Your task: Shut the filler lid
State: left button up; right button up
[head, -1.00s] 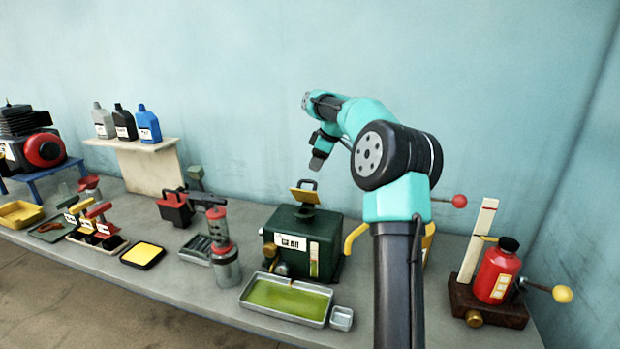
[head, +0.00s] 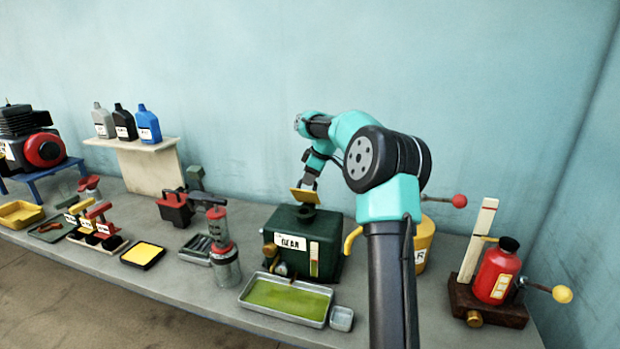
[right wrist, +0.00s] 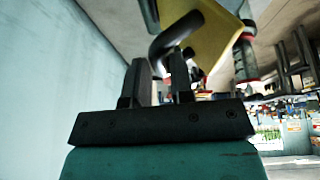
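The filler lid (head: 304,196) is a yellow plate on top of the dark green gear-oil box (head: 325,228). It stands tilted up, open, above the dark filler neck (head: 306,209). In the right wrist view the lid (right wrist: 215,45) is large at the top, with its black loop handle (right wrist: 178,32) towards my fingers. My right gripper (head: 311,178) points down just behind the lid. Its two fingers (right wrist: 161,80) are apart, with the handle's bend close to their tips; I cannot tell whether they touch it. My left gripper is not in view.
A green-filled tray (head: 288,300) lies in front of the box. A red-topped pump (head: 220,247) stands to its left, and a yellow container (head: 424,245) is behind my right arm. A red bottle (head: 496,273) stands at the right. The air above the box's left is clear.

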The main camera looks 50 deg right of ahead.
grip_shut()
jog(key=shift+a, duration=0.15)
dwell(0.9)
